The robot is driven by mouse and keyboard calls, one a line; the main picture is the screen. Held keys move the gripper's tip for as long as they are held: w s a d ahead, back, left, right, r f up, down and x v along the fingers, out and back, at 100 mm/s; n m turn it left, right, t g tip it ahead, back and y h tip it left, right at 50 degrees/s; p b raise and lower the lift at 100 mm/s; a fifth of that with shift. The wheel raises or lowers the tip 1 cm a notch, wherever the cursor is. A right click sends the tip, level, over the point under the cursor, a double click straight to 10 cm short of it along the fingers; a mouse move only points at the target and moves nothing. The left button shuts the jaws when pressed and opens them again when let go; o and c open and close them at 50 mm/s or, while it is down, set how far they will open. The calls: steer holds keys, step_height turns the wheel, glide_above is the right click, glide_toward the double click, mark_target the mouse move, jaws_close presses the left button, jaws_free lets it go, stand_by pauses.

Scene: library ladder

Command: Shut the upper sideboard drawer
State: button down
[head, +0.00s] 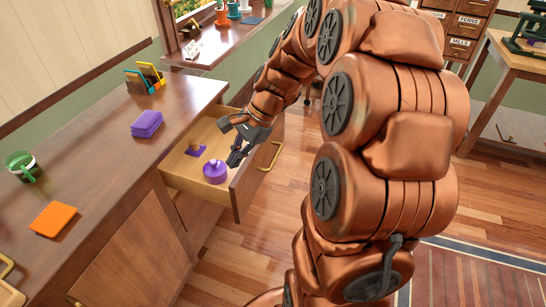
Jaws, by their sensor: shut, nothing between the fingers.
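The upper sideboard drawer (181,182) stands pulled out from the wooden sideboard (95,165). Its front carries a brass bar handle (270,158) on the right. Inside the drawer are a round purple pot with a knob (215,171) and a small wooden piece on a purple base (195,149). My gripper (236,160) is shut and empty. It points down over the drawer, close to the inner side of the drawer front; I cannot tell whether it touches. My arm comes in from the right and hides part of the drawer's far side.
A windowsill with pots (222,14) is behind. Wooden floor (245,240) is free before the drawer. A side table (520,60) stands right.

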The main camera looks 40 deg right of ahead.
steer(key=w+d+f+m+t+b, duration=0.1)
steer(key=w+d+f+m+b, duration=0.15)
steer(key=d, duration=0.35)
steer(key=w+d+f+m+t+b, duration=0.1)
steer(key=w+d+f+m+t, duration=0.1)
steer(key=w+d+f+m, duration=0.3)
steer(key=m+t+h+b, duration=0.1)
steer(key=m+t+b, duration=0.2)
steer(key=m, duration=0.3)
glide_toward(267, 152)
steer(key=x, duration=0.5)
steer(key=shift+a+r, duration=0.1)
steer(key=shift+a, duration=0.15)
steer(key=shift+w+a+f, duration=0.15)
steer(key=shift+w+f, duration=0.1)
steer(key=shift+f, duration=0.05)
